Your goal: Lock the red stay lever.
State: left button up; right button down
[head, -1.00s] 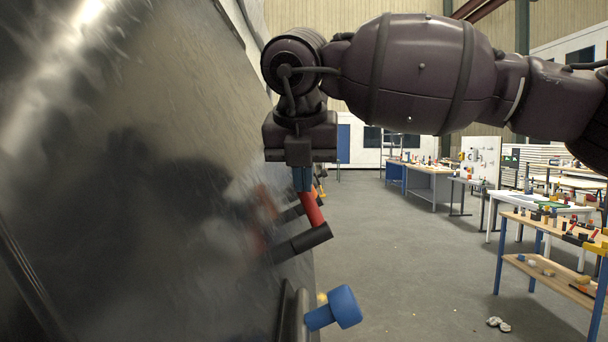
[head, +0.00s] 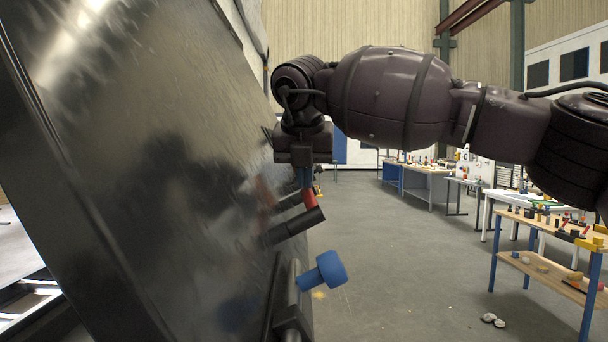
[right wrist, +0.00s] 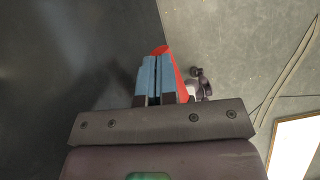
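The red stay lever (head: 310,199) is on the dark metal panel (head: 190,170) at left, with a black cylindrical end (head: 298,225) below it. My right gripper (head: 304,180) points down at the lever's upper part. In the right wrist view its two blue fingers (right wrist: 152,80) lie side by side with only a thin slit between them. The red lever (right wrist: 176,72) shows beyond and right of the fingers, not between them. Whether they touch it, I cannot tell. My left gripper is out of view.
A blue knob (head: 325,271) sticks out from the panel below the lever. Open grey floor (head: 400,260) lies right of the panel. A wooden workbench (head: 540,225) with small items stands at right, with more tables behind.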

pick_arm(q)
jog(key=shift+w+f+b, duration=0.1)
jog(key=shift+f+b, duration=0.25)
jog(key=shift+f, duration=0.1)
pick_arm(e)
jog(key=shift+w+d+f, duration=0.4)
jog(key=shift+w+f, duration=0.25)
jog(key=shift+f, duration=0.2)
